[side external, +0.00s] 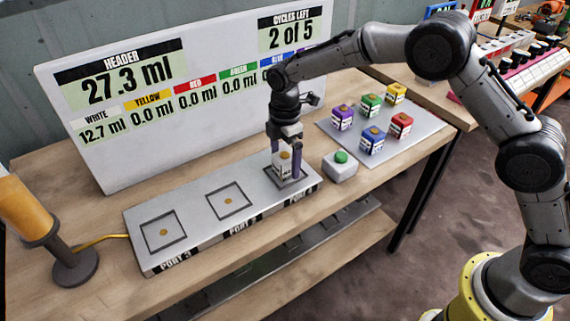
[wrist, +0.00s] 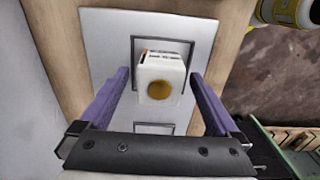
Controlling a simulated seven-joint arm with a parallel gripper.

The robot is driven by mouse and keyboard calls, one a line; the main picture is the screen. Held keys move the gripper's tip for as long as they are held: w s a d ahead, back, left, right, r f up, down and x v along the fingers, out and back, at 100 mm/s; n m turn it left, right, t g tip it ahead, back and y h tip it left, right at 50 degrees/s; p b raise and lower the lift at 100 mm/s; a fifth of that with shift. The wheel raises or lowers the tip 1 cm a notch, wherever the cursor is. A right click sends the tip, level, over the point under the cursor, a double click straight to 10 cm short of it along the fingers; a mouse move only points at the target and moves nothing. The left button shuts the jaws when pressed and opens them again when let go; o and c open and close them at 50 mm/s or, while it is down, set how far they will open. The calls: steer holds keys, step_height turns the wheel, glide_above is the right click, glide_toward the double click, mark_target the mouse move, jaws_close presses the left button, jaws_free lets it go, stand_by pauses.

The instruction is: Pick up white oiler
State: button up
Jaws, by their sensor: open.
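The white oiler (side external: 284,163) is a small white cube with a gold round top. It stands upright in the rightmost square port of the grey port tray (side external: 190,239). In the wrist view the white oiler (wrist: 160,82) lies between the fingers. My gripper (side external: 286,162) points down over it, with its purple fingers on either side. In the wrist view my gripper (wrist: 163,85) is open, with a visible gap between each finger and the cube.
The other two ports are empty. A grey block with a green button (side external: 341,158) stands just right of the tray. A metal plate (side external: 416,142) holds several coloured oilers. The display board (side external: 120,150) rises behind the tray. An orange lamp (side external: 28,210) stands at the left.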

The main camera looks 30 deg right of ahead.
steer(key=c, duration=1.4)
jaws_close()
steer(key=shift+r, duration=0.15)
